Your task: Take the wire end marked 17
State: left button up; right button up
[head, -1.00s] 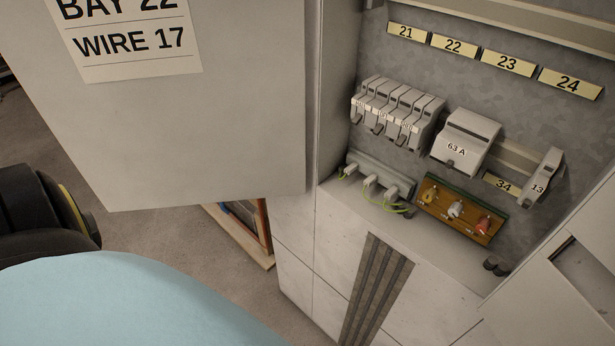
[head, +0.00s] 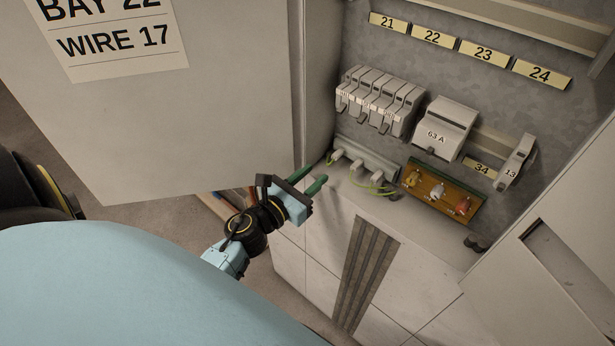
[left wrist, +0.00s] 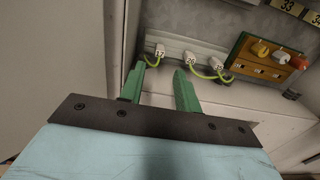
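Three white wire ends with yellow-green wires sit in a row on a pale holder (left wrist: 182,42) at the left of the cabinet ledge. In the left wrist view, the left wire end (left wrist: 160,50) has a tag that seems to read 17, too small to be sure. The middle wire end (left wrist: 190,59) and the right wire end (left wrist: 216,64) have tags I cannot read surely. My left gripper (head: 312,180) has its green fingers apart and empty, in front of and below the left wire end (head: 338,155). My right gripper is not in view.
An open cabinet door (head: 190,110) with a sheet (head: 115,40) reading "BAY 22, WIRE 17" stands left of my gripper. A wooden terminal board (head: 445,192) with coloured terminals is right of the wire ends. Breakers (head: 380,98) hang above. The front ledge is mostly clear.

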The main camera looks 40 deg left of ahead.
aim_at(334, 158)
pick_arm(q)
jog(key=w, duration=0.5)
jog(key=shift+w+d, duration=0.15)
jog(key=shift+d, duration=0.05)
jog(key=shift+w+d, duration=0.1)
jog(key=shift+w, duration=1.2)
grip_shut()
jog(key=shift+s, duration=1.1)
jog(key=shift+s, duration=0.75)
jog(key=shift+s+a+b, duration=0.2)
jog(key=shift+s+b, duration=0.1)
jog(key=shift+s, duration=0.8)
jog(key=shift+s+a+b, duration=0.15)
jog(key=shift+s+b, duration=0.1)
jog(key=shift+s, duration=0.8)
